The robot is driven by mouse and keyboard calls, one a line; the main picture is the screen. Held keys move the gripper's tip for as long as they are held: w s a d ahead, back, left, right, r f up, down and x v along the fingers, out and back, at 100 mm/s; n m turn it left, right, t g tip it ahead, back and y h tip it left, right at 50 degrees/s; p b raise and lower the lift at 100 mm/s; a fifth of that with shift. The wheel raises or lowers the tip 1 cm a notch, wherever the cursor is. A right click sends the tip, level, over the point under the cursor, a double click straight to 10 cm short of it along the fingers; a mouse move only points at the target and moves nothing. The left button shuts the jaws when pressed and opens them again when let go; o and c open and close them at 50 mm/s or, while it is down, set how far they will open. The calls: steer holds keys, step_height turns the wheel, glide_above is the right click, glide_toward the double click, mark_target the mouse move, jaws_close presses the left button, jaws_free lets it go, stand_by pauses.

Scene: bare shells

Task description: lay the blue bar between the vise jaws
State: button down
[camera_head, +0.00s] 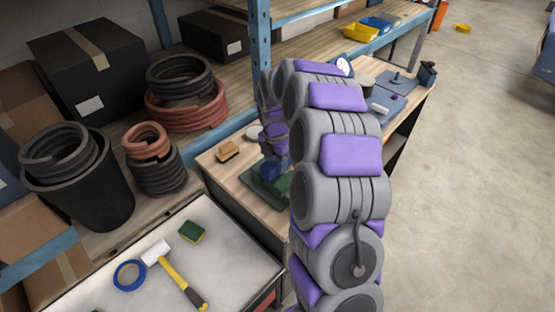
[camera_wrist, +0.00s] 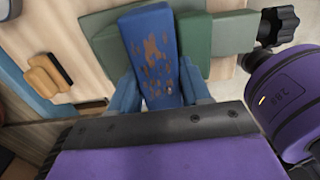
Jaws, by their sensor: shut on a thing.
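The blue bar (camera_wrist: 152,45), worn with brownish marks, is in the wrist view, running away from my gripper. My gripper (camera_wrist: 158,78) is shut on it, a blue finger on either side of its near end. The green vise (camera_wrist: 232,34) shows to the bar's left and right, with a black knob (camera_wrist: 279,25) at its right end. The bar's far part lies over or between the green parts; I cannot tell its height. In the head view the vise (camera_head: 276,187) stands on the bench, partly hidden by my arm.
A wooden brush (camera_wrist: 48,75) lies left of the vise on the wooden bench (camera_head: 225,175). Nearer is a pale-topped surface (camera_head: 215,245) with a mallet (camera_head: 172,270), blue tape (camera_head: 129,274) and sponge (camera_head: 192,231). A blue shelf post (camera_head: 261,45) rises behind the bench.

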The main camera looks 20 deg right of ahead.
steer(key=shift+a, duration=0.35)
steer(key=shift+d, duration=0.1)
steer(key=shift+d+f, duration=0.25)
steer(key=shift+d, duration=0.05)
steer(key=shift+a+f, duration=0.3)
steer(key=shift+f, duration=0.1)
steer(key=shift+d+f, duration=0.15)
steer(key=shift+a+f, duration=0.2)
steer(key=shift+f, duration=0.05)
stand_by(0.4)
steer(key=shift+s+f, duration=0.1)
steer(key=shift+f, duration=0.05)
